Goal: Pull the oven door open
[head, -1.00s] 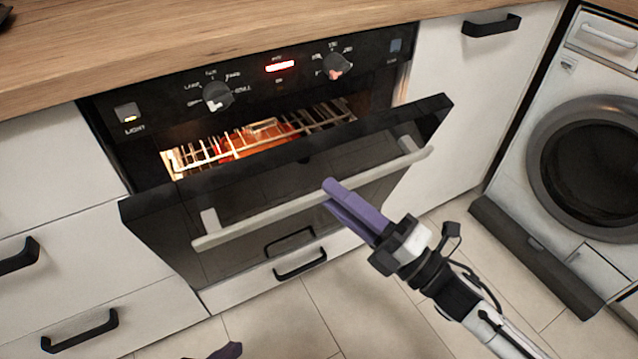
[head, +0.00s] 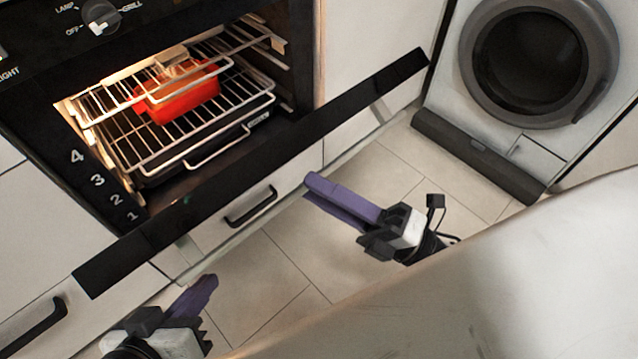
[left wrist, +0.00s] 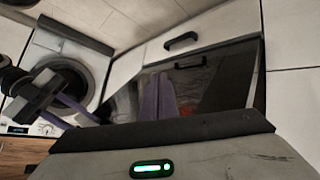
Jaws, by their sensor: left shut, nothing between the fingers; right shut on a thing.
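The black oven door (head: 265,165) is tilted well open, and I look down on its top edge in the head view. The pale handle bar (head: 352,152) runs along its outer face, partly hidden by the door. My right gripper (head: 310,186), with purple fingers, is shut on the handle near its middle. My left gripper (head: 207,286) is shut and empty, low at the left, near the handle's left end. In the left wrist view, its purple fingers (left wrist: 160,98) show in the middle, and the right gripper (left wrist: 78,108) is at the left.
A red dish (head: 180,98) sits on a wire rack (head: 150,135) in the lit oven. A drawer handle (head: 250,206) is below the door. A washing machine (head: 530,70) stands at the right. Tiled floor (head: 290,255) lies between my grippers.

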